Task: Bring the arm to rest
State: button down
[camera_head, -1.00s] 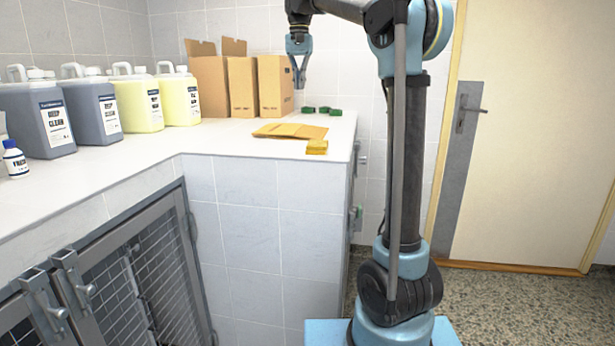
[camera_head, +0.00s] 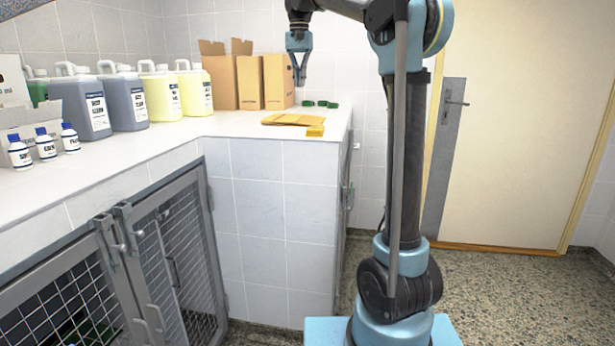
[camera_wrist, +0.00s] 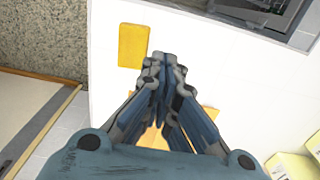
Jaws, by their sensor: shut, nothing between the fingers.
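My gripper (camera_head: 299,78) hangs pointing down at the end of my raised arm, over the far end of the white counter. In the wrist view my gripper (camera_wrist: 165,65) has its fingers together with nothing between them. Below it in the wrist view are the yellow block (camera_wrist: 133,45) and, partly hidden by the fingers, a flat orange-brown piece. In the head view the yellow block (camera_head: 315,131) and the flat piece (camera_head: 290,119) lie on the counter, clear of my gripper.
Brown cardboard boxes (camera_head: 248,82) stand behind my gripper. Several large jugs (camera_head: 128,102) and small white bottles (camera_head: 45,144) line the counter (camera_head: 150,147). Green pieces (camera_head: 320,103) lie near the back. Mesh kennel doors (camera_head: 180,262) are below; a closed door (camera_head: 525,130) is at right.

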jog(key=s+d+f+n+t, duration=0.1)
jog(key=s+d+f, duration=1.45)
jog(key=s, duration=0.25)
jog(key=s+d+f, duration=0.2)
jog(key=s+f, duration=0.4)
jog(key=f, duration=0.3)
jog(key=s+d+f+n, duration=0.1)
jog(key=s+d+f, duration=0.1)
jog(key=s+f, duration=0.4)
jog(key=s+d+f+t, duration=0.1)
jog(key=s+f, duration=0.5)
jog(key=f, duration=0.7)
jog(key=shift+s+d, duration=0.3)
jog(key=shift+d, duration=0.3)
jog(key=shift+w+f, duration=0.2)
jog(key=shift+w, duration=0.25)
